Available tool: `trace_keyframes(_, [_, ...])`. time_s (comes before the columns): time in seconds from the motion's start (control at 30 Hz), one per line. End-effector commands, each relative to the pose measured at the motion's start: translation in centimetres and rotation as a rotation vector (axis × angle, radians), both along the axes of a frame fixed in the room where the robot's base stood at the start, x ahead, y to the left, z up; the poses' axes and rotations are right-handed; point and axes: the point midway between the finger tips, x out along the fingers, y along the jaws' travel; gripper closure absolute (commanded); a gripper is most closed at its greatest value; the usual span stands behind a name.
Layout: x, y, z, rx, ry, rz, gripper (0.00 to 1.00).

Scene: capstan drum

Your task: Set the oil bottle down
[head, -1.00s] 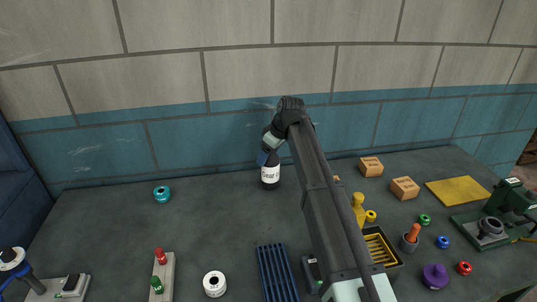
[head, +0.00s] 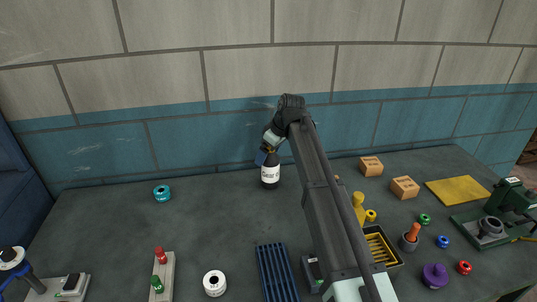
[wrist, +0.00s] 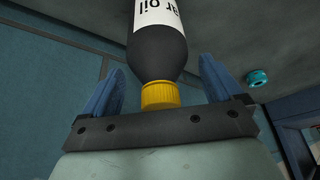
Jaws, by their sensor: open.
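The oil bottle (head: 270,176) is dark with a white label and stands upright on the bench near the back wall. In the wrist view the bottle (wrist: 157,50) shows its yellow cap (wrist: 160,95) and part of the label, reading "ar oil". My gripper (head: 266,158) is at the top of the bottle. In the wrist view its two blue fingers (wrist: 162,85) are apart, one on each side of the cap and neck, with gaps between them and the bottle. The bottle's base is out of the wrist view.
A teal ring (head: 162,193) lies on the bench to the left, also in the wrist view (wrist: 258,77). Wooden blocks (head: 405,188), a yellow mat (head: 458,190) and a yellow-ribbed tray (head: 381,246) are to the right. A dark blue grate (head: 277,273) lies in front. The bench around the bottle is clear.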

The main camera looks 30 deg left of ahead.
Motion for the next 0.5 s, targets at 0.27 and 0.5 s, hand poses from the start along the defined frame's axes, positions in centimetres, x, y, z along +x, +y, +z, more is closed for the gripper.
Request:
trace_keyframes(0.27, [0.0,-1.8,4.4,0.001,-0.001,0.0,0.07])
trace_keyframes(0.5, [0.0,-3.4,8.2,0.002,-0.001,0.0,0.07])
